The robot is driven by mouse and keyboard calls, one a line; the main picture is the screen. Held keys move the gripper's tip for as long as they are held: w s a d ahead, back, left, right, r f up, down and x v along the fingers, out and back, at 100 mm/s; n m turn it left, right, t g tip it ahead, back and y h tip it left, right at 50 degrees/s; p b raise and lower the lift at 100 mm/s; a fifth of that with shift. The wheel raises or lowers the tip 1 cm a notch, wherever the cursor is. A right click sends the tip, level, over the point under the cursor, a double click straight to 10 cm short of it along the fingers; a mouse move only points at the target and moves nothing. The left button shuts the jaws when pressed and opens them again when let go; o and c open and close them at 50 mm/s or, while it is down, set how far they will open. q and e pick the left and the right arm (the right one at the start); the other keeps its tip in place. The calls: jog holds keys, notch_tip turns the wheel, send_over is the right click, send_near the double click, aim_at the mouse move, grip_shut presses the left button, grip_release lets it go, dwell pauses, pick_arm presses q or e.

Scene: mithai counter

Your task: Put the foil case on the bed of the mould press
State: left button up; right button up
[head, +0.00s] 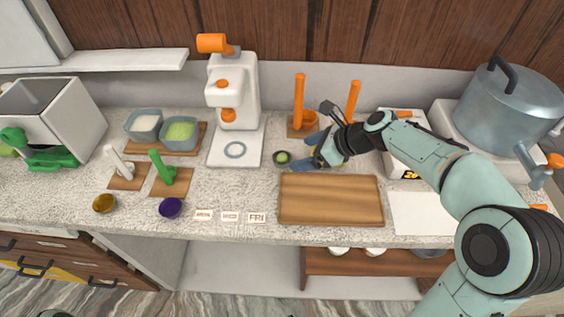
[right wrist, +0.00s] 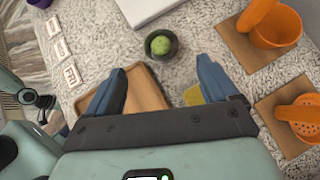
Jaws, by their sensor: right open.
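A small dark cup (head: 281,162) with a green ball (head: 282,157) in it stands on the counter, right of the press. It also shows ahead of the fingers in the right wrist view (right wrist: 161,58). A gold cup (head: 104,204) and a purple cup (head: 170,208) stand at the front left. I cannot tell for certain which is the foil case. The white mould press (head: 238,88) has orange parts and a flat bed (head: 222,155) with a grey ring on it. My right gripper (head: 303,152) is open and empty beside the dark cup, fingers towards it.
A wooden board (head: 330,200) lies right of the cards (head: 230,216). Orange holders (head: 299,108) stand behind my right gripper. A yellow item (right wrist: 193,95) shows partly below the fingers. Two bowls (head: 180,134) sit on a tray left of the press. A big pot (head: 508,110) stands at the right.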

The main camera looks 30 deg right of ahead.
aim_at(276, 159)
jog(key=b+x, duration=0.1)
jog(key=x, duration=0.7)
jog(key=shift+w+d+r, duration=0.1)
jog(key=shift+w, duration=0.05)
pick_arm(q)
jog(key=shift+f, duration=0.6)
pick_arm(e)
jog(key=c, duration=1.2)
jog(key=shift+r, duration=0.15)
pick_arm(q)
notch_tip(276, 159, up, 7)
jog(key=w+p, duration=0.2)
jog(key=p, duration=0.4)
jog(key=shift+f, duration=0.15)
pick_arm(e)
notch_tip(276, 159, up, 20)
jog(key=shift+f, duration=0.1)
